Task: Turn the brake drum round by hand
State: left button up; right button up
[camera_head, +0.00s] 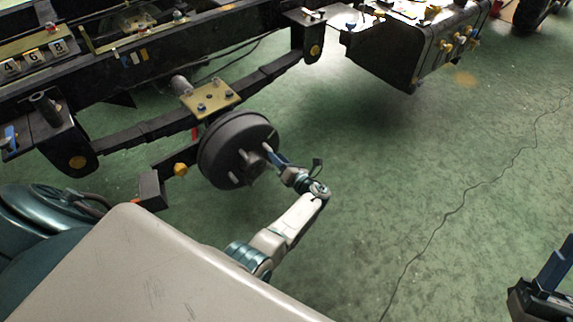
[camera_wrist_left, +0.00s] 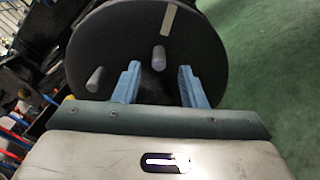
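The brake drum (camera_head: 226,146) is a dark round drum on the axle end under the chassis frame, with pale studs standing out of its face. It fills the upper middle of the left wrist view (camera_wrist_left: 120,50). My left gripper (camera_head: 272,155) is at the drum's face. In the left wrist view its two blue fingers (camera_wrist_left: 160,78) stand apart, with one stud (camera_wrist_left: 159,58) lined up between them and a visible gap on each side. Another stud (camera_wrist_left: 96,79) is left of the fingers. My right gripper (camera_head: 555,265) is at the lower right edge, partly cut off, away from the drum.
A leaf spring (camera_head: 130,135) and a yellowish plate (camera_head: 210,98) with bolts sit by the drum. A black box (camera_head: 410,50) hangs on the frame at the upper right. A thin cable (camera_head: 440,225) lies across the green floor (camera_head: 370,190), which is otherwise clear right of the drum.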

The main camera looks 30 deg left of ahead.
pick_arm(q)
jog(key=v, duration=0.5)
jog(key=shift+s+d, duration=0.15)
jog(key=shift+d, duration=0.15)
pick_arm(e)
jog(key=shift+w+d+f+m+g+h, duration=0.1)
jog(key=shift+w+f+m+g+h, duration=0.7)
jog(key=shift+w+f+g+h, duration=0.3)
